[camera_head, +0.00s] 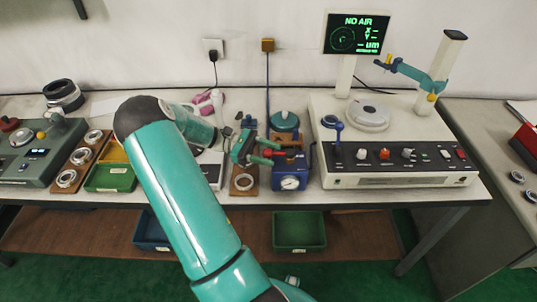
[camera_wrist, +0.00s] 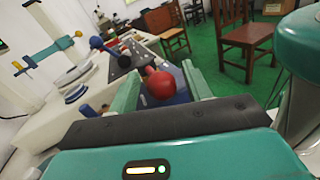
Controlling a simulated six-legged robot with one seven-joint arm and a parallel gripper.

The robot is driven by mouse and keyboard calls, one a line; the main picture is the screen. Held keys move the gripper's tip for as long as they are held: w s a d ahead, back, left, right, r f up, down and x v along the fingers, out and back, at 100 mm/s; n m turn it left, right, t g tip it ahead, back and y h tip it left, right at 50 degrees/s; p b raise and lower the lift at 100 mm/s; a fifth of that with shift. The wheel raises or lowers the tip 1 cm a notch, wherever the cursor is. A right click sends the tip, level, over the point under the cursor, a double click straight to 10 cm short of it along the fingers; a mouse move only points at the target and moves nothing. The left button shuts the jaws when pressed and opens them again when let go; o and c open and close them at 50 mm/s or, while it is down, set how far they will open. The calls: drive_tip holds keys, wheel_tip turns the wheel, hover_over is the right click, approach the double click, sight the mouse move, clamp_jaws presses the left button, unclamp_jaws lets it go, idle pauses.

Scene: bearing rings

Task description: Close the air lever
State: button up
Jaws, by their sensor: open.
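A red ball knob (camera_wrist: 160,86), apparently the air lever's handle, shows between my fingers in the wrist view. In the head view it shows as a red piece (camera_head: 276,153) above the blue air unit (camera_head: 307,165), which has a round white gauge (camera_head: 290,183). My gripper (camera_head: 267,153) is open and points right at the unit's upper part; in the wrist view its two green fingers (camera_wrist: 162,84) stand on either side of the knob. I cannot tell whether they touch it. The lever's shaft is mostly hidden. The screen (camera_head: 357,33) reads "NO AIR".
The white measuring machine (camera_head: 400,174) with knobs and a teal side arm stands just right of the air unit. A teal round-topped part (camera_head: 285,121) stands behind. Left are a green tray (camera_head: 110,178), a board of rings (camera_head: 82,157) and a control box (camera_head: 35,155).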

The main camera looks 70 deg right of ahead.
sight(268, 152)
drive_tip(key=r, duration=0.3)
drive_tip(key=shift+s+a+r, duration=0.1)
drive_tip(key=shift+a+r, duration=0.25)
drive_tip(key=shift+a, duration=0.05)
drive_tip(key=s+a+r, duration=0.2)
drive_tip(key=a+r, duration=0.2)
drive_tip(key=a, duration=0.2)
drive_tip(key=s+a+r, duration=0.2)
drive_tip(key=a+r, duration=0.3)
drive_tip(key=a, duration=0.1)
drive_tip(key=shift+s+a, duration=0.2)
drive_tip(key=shift+s, duration=0.05)
